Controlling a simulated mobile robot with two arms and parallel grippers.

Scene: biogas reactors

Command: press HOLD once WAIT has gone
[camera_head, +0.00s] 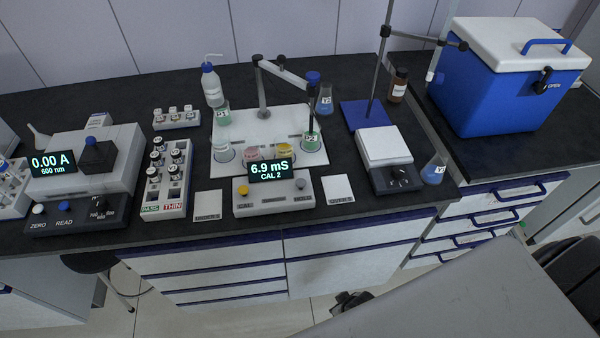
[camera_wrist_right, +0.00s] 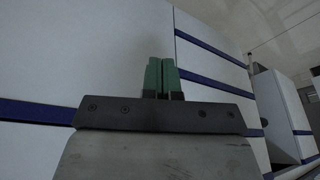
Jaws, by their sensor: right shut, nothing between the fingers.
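The meter (camera_head: 273,195) stands at the front of the bench. My left gripper is in neither view.
White pads (camera_head: 208,205) and (camera_head: 338,188) flank the meter. A photometer (camera_head: 80,175) and vial rack (camera_head: 166,180) stand left. A balance (camera_head: 388,160), flask (camera_head: 434,170) and blue cooler (camera_head: 505,85) stand right. Blue-handled drawers (camera_head: 480,225) lie below the bench.

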